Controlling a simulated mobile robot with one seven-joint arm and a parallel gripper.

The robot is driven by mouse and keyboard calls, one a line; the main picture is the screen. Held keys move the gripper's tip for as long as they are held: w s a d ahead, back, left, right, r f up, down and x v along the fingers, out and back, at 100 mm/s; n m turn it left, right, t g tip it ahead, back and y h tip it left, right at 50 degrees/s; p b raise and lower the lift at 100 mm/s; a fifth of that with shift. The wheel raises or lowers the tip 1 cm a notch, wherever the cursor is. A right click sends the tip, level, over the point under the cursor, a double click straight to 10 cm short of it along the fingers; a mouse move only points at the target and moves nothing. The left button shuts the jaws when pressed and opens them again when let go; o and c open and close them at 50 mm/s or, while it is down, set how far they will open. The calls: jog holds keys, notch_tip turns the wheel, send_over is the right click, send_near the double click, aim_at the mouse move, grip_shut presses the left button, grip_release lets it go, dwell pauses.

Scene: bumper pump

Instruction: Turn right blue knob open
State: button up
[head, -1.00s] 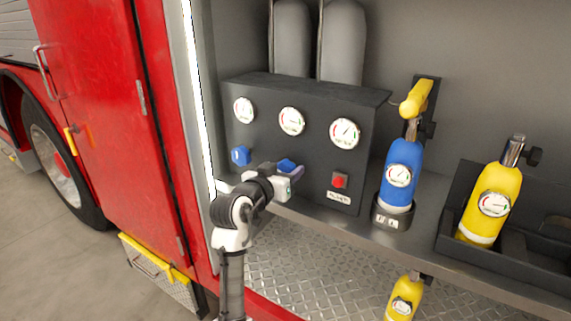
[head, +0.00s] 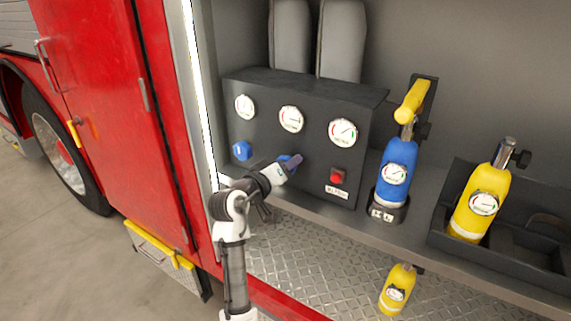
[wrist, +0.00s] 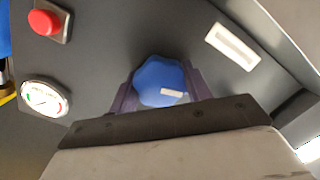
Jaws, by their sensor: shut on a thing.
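The right blue knob (head: 284,158) is on the front of the dark pump panel (head: 262,92), mostly covered by my gripper (head: 291,163) in the head view. In the wrist view the lobed knob (wrist: 158,80) with a small pale mark sits between the two purple fingers of my gripper (wrist: 160,84). My gripper is shut on it, one finger on each side. The left blue knob (head: 242,151) is free, to the left of my gripper.
A red button (head: 337,177) sits right of my gripper, and three gauges (head: 291,119) are above. A blue bottle (head: 397,170) and a yellow bottle (head: 478,205) stand further right. The red door (head: 105,110) is left.

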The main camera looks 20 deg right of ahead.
jog(key=shift+f, duration=0.1)
dwell(0.3)
jog(key=o, duration=1)
jog(key=shift+c, duration=0.2)
jog(key=shift+a, duration=0.1)
jog(key=b+v, duration=0.4)
jog(key=v, duration=0.9)
jog(key=shift+s+a, duration=0.25)
